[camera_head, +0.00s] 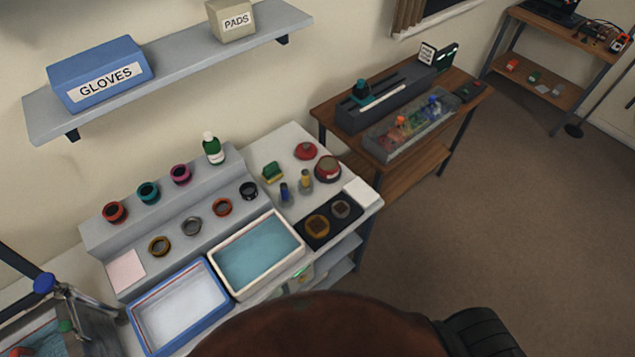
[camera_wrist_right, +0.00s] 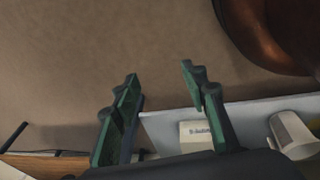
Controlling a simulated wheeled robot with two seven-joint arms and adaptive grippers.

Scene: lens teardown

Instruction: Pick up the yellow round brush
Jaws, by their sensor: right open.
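The yellow round brush (camera_head: 305,180) appears to be the small upright item with a yellow top on the white worktop, right of a similar blue-topped one (camera_head: 284,193). It is small in the head view, so its bristles cannot be made out. My right gripper (camera_wrist_right: 159,76) shows only in the right wrist view. Its two green-padded fingers are spread apart with nothing between them, over brown floor. The brush is not recognisable in that view. My left gripper is not in view.
A blue-rimmed tray (camera_head: 137,321) lies front left. In the wrist view, a pale box (camera_wrist_right: 196,135) and white cup-like item (camera_wrist_right: 290,135) are near the fingers.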

